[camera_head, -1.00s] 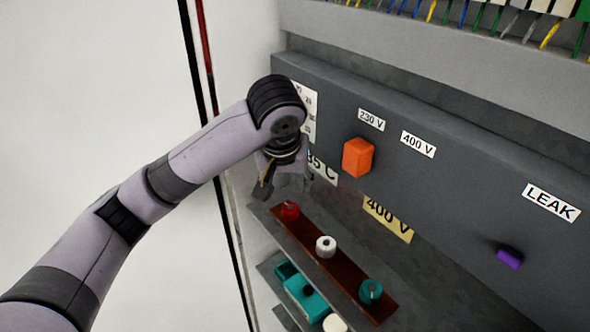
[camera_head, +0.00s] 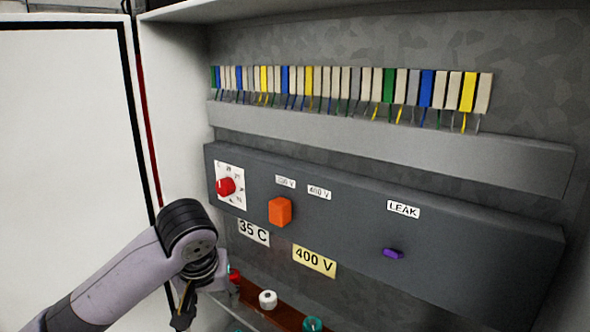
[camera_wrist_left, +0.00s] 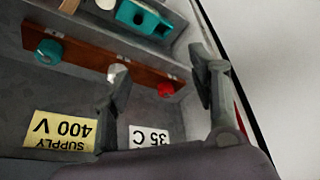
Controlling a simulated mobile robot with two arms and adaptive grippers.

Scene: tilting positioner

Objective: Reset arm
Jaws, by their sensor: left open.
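My left gripper (camera_head: 183,307) is low at the left of the head view, in front of the cabinet and below the 35 C label (camera_head: 254,233). In the left wrist view its two fingers (camera_wrist_left: 160,68) are spread apart, with nothing between them in their grip. A red knob (camera_wrist_left: 166,90) on the brown rail shows beyond the fingers, apart from them. On the grey panel (camera_head: 340,230), a red dial knob (camera_head: 226,186) sits on a white scale, with an orange block-shaped switch (camera_head: 279,212) to its right. My right gripper is not seen.
A brown rail (camera_head: 285,314) below the panel carries red, white (camera_head: 268,299) and teal (camera_head: 312,324) knobs. A purple lever (camera_head: 393,253) sits under the LEAK label (camera_head: 403,209). Coloured terminals (camera_head: 345,90) line the top. The open white door (camera_head: 65,150) stands at left.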

